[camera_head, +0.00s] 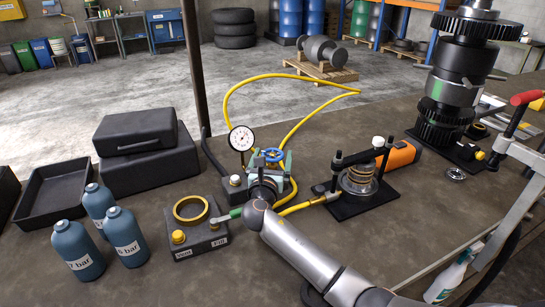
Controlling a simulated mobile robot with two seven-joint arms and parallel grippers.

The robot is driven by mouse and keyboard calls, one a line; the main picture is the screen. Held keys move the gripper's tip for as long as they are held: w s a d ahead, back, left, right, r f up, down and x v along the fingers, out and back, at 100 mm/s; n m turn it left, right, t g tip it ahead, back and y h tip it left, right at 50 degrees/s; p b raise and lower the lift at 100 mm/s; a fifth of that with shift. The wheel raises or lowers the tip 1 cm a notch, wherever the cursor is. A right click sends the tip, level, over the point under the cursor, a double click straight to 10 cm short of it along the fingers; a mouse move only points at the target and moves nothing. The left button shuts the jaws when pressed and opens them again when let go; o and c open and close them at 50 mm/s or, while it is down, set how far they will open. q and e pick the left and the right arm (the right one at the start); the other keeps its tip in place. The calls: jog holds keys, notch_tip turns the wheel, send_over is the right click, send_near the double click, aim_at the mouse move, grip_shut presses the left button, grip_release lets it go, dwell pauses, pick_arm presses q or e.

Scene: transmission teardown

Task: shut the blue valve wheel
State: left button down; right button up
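The blue valve wheel (273,154) sits on top of a small fitting in the middle of the bench, just right of a round white dial gauge (241,138). My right arm comes in from the lower right, and my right gripper (270,160) is at the wheel. Its dark body hides the lower part of the fitting. Pale greenish parts show on both sides of the wheel, but I cannot tell whether they are fingers touching it. My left gripper is not in view.
A yellow hose (228,96) loops behind the wheel. A block with a brass ring (190,209) and a green-handled lever stands left of my arm. Blue bottles (124,236) and a black tray (40,196) are further left. A clamp fixture (359,181) stands close on the right.

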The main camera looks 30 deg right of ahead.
jog(key=v, duration=1.2)
jog(key=shift+s, duration=0.2)
jog(key=shift+s+a, duration=0.1)
